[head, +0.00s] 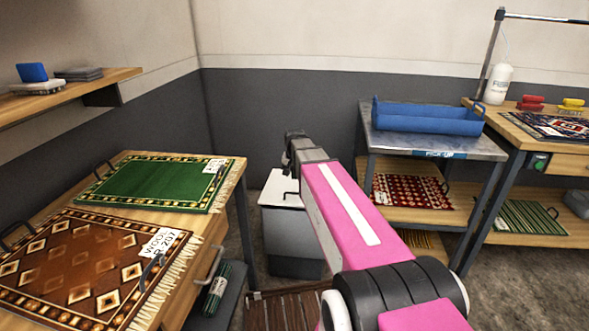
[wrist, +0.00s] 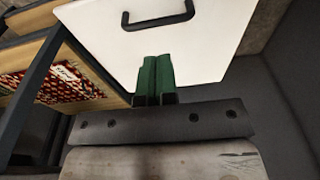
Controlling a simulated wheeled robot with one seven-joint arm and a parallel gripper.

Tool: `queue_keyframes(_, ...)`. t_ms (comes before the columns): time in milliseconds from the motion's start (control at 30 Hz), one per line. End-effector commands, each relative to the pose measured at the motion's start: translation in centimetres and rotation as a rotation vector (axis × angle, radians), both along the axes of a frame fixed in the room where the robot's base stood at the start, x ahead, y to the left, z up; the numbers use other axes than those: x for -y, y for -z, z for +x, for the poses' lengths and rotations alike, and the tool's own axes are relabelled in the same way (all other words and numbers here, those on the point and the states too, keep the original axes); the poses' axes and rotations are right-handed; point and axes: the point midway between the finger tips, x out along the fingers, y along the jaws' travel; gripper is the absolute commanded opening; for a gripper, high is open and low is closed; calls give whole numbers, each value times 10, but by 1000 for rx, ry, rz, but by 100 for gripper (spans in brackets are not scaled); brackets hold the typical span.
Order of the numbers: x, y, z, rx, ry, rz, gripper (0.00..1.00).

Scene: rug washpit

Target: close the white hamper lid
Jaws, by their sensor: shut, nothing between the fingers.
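The lid has a dark bar handle (head: 290,195). In the wrist view the lid (wrist: 200,45) and handle (wrist: 158,18) fill the upper middle. My gripper (wrist: 155,62), with green fingers, is shut and empty. Its fingertips overlap the lid near an edge; touching is unclear. In the head view my gripper reaches above the hamper.
A wooden table (head: 237,165) with a green rug (head: 155,183) and a brown rug (head: 80,265) stands left. A metal cart (head: 430,148) with a blue tray (head: 425,117) stands right. A slatted wooden piece (head: 285,310) lies on the floor in front.

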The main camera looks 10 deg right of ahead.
Motion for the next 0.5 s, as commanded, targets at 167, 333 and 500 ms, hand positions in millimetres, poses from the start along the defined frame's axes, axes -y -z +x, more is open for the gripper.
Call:
queue_keyframes(167,1,29,4,-2,-1,0,0)
queue_keyframes(333,1,54,7,-1,-1,-1,0)
queue_keyframes(500,2,70,9,0,-1,0,0)
